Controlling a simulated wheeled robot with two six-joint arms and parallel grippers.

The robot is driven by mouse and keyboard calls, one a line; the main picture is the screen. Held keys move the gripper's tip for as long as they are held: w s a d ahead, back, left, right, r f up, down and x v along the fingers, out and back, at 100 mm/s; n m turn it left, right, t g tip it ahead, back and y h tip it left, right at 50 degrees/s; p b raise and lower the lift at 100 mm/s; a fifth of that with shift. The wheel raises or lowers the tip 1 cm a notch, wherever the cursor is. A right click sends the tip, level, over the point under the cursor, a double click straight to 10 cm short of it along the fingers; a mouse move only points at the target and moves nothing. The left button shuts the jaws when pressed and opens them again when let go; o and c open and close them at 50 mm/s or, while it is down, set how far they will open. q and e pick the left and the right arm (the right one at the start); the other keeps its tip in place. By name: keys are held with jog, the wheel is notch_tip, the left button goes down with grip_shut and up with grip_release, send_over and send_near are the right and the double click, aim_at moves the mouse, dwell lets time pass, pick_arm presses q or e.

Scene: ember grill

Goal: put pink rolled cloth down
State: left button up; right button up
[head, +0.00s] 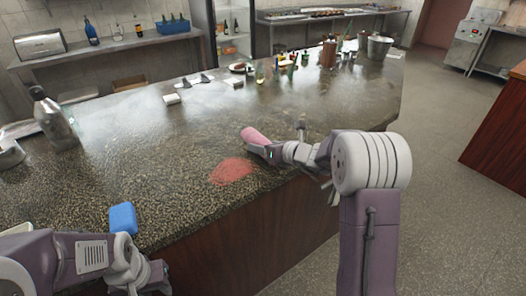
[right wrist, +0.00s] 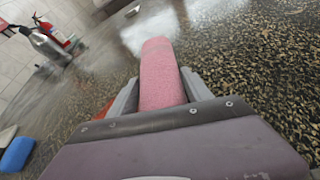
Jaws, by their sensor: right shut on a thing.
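The pink rolled cloth (head: 254,136) is over the dark speckled counter (head: 150,190) in the head view, near its front edge. My right gripper (head: 268,150) is shut on one end of it. In the right wrist view the cloth (right wrist: 162,75) stretches forward between the two fingers of my right gripper (right wrist: 160,92). I cannot tell whether its far end touches the counter. My left arm is at the lower left of the head view; its fingertips do not show clearly.
A reddish patch (head: 232,171) lies on the counter left of my right gripper. A blue sponge-like block (head: 123,218) is near my left arm. A metal bottle (head: 52,118) stands at the left. Bottles and a metal bucket (head: 375,47) stand at the far end. The middle is clear.

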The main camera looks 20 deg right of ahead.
jog(key=shift+f, duration=0.55)
jog(key=shift+r, duration=0.1)
jog(key=o, duration=1.4)
jog(key=p+v, duration=0.1)
jog(key=v, duration=1.1)
